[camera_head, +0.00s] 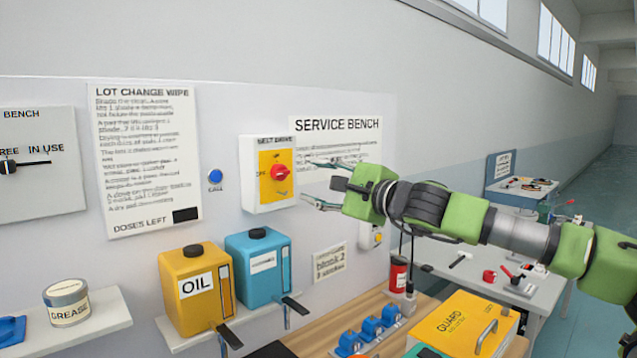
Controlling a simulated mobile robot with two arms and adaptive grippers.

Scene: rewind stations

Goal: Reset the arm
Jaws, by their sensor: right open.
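My right arm (470,218) is green, grey and black and reaches in from the right edge. Its gripper (312,182) is open and empty, with its fingers pointing left. The fingertips show just right of the belt drive switch box (247,190) and in front of the service bench sign. The box has a red rotary knob (279,173) on a yellow plate. Whether the fingers touch the box cannot be told. My left gripper is not in view.
Yellow oil (197,285) and blue (259,262) canisters stand on a shelf below. A grease tin (67,301) sits on the left shelf. The bench holds a yellow guard box (463,325), blue blocks (370,328) and a red can (398,273). Open floor lies far right.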

